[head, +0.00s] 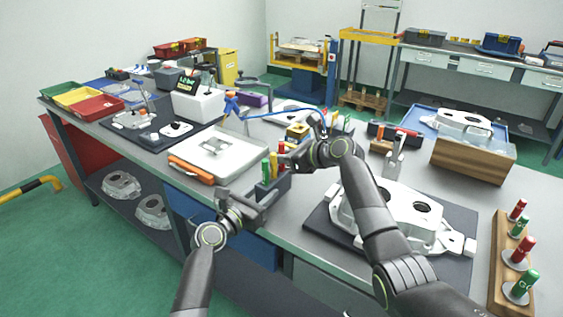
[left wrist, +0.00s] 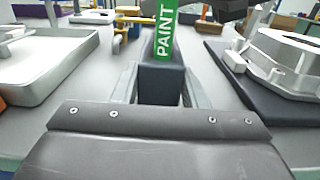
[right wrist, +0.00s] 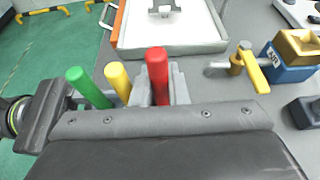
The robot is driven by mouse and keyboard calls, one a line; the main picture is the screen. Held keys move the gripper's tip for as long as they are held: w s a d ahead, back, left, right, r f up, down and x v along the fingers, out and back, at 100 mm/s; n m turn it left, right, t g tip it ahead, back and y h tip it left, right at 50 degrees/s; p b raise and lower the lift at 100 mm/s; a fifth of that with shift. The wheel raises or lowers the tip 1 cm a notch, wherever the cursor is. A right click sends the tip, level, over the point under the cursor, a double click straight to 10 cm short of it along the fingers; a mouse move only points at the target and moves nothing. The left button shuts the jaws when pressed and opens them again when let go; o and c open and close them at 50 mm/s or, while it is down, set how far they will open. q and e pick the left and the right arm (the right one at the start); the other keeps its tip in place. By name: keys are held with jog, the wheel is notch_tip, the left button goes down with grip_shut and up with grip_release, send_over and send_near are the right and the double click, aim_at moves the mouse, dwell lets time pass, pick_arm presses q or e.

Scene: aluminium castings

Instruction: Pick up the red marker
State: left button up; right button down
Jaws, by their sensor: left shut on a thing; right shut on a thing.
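The red marker (right wrist: 157,72) stands upright between the fingers of my right gripper (right wrist: 160,95), which is shut on it. In the head view the red marker (head: 281,147) shows beside the right gripper (head: 287,158). Its lower end is hidden, so I cannot tell whether it still touches the holder's bottom. A dark marker holder (head: 272,187) sits at the table's front edge with a yellow marker (right wrist: 118,80) and a green marker (right wrist: 88,88). My left gripper (head: 256,203) is shut on the holder (left wrist: 160,83), one finger on each side, below the green marker.
A large casting (head: 405,215) on a dark mat is to the right. A wooden rack (head: 497,283) holds gauges at far right.

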notch_tip(320, 180, up, 27)
jog(key=shift+f, duration=0.15)
pick_arm(q)
jog(key=o, duration=1.1)
